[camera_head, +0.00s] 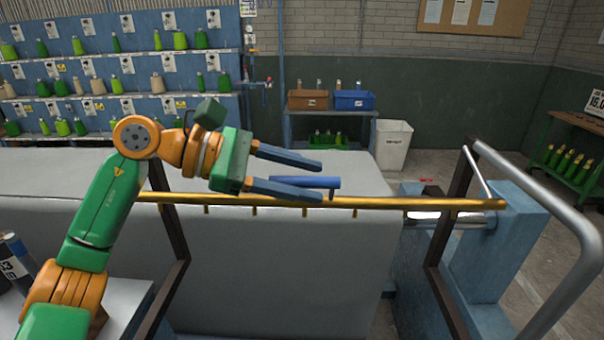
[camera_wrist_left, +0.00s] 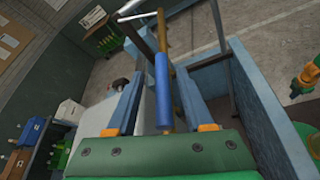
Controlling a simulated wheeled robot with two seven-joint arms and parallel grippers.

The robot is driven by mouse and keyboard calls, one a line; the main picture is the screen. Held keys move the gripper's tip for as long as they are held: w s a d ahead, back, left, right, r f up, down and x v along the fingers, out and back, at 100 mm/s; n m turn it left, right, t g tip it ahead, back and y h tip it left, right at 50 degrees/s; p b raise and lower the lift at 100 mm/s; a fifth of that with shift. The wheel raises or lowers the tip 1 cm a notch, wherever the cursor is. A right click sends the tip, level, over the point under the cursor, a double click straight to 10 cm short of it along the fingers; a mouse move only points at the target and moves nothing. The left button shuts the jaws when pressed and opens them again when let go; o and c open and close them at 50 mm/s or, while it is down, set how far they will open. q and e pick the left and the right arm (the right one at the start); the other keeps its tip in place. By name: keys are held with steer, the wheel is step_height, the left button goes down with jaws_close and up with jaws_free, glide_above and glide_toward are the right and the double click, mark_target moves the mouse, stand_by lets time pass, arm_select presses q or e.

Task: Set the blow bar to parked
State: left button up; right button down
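The blow bar (camera_head: 380,203) is a long brass-coloured tube with several small nozzles under it, running level across the front of the pale grey block between dark brackets. A blue handle (camera_head: 312,182) stands just above it, joined by a short post. My left gripper (camera_head: 322,180) is open, its two dark blue fingers on either side of the handle. In the left wrist view the handle (camera_wrist_left: 163,85) lies between the open fingers (camera_wrist_left: 157,80), with gaps visible on both sides. The bar (camera_wrist_left: 162,35) runs away beyond it. My right gripper is not in view.
A silver rail (camera_head: 560,205) curves round the right side above a blue machine post (camera_head: 515,240). A dark bracket (camera_head: 445,250) stands at the bar's right part. Behind are a bottle rack (camera_head: 110,75), a shelf with bins (camera_head: 330,100) and a white bin (camera_head: 393,145).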

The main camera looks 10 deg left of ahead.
arm_select(q)
steer(key=shift+w+f, duration=0.1)
steer(key=shift+w, duration=0.05)
steer(key=b+v, duration=0.1)
steer(key=v, duration=0.6)
steer(key=shift+b, duration=0.3)
